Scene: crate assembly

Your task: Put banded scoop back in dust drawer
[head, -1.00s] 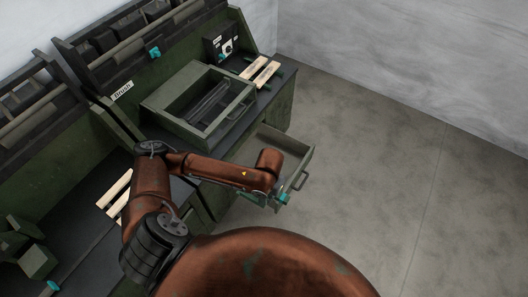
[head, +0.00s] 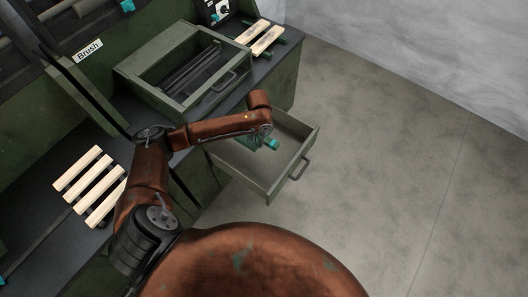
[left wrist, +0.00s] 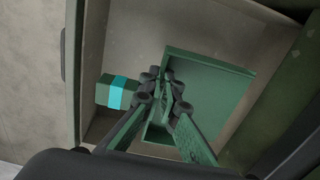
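The banded scoop is a green, square-panned scoop with a bright teal band on its handle. In the left wrist view its pan (left wrist: 225,85) is right of my fingers and its banded handle (left wrist: 117,93) is to the left. My left gripper (left wrist: 163,88) is closed on the scoop between them. In the head view the teal handle end (head: 272,144) shows below my left gripper (head: 264,134), over the open dust drawer (head: 287,160). The scoop appears within the drawer's walls; whether it touches the floor I cannot tell. My right gripper is out of view.
A green open-topped box (head: 150,80) with dark bars stands on the dark bench, behind the drawer. Pale wooden slats lie at the bench's left (head: 90,185) and far end (head: 262,36). A "Brush" label (head: 89,50) is on the back panel. The floor right of the drawer is clear.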

